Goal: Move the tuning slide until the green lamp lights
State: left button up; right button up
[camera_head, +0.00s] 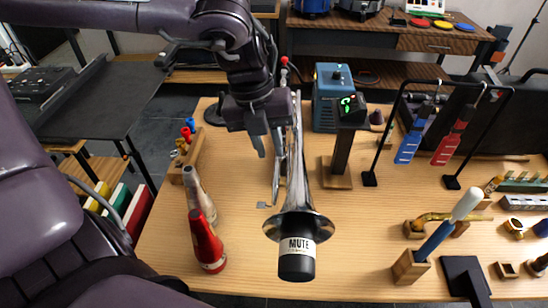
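A silver brass instrument (298,190) lies on the wooden bench, its bell toward me with a black mute (297,262) labelled MUTE in it. Its slide tubing (276,180) runs along the left side, partly hidden by my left gripper. My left gripper (268,148) points down over this tubing with its two fingers apart. I cannot tell whether they touch or straddle the tubing. A dark display box (352,108) on a wooden post shows green lit marks. I cannot tell whether these are the lamp itself. My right gripper is out of view.
Red (206,242) and silver (199,194) cones stand left of the bell. A teal box (331,97) is behind the display. A black rack (452,87) holds blue and red tools at right. A brush (449,226) stands in a wooden block in front.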

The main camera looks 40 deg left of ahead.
aim_at(276, 169)
pick_arm(q)
jog(key=f, duration=0.4)
jog(key=shift+w+d, duration=0.3)
jog(key=shift+d+f, duration=0.1)
jog(key=shift+f, duration=0.4)
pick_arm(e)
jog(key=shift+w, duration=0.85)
pick_arm(q)
jog(key=shift+w, duration=0.1)
grip_shut()
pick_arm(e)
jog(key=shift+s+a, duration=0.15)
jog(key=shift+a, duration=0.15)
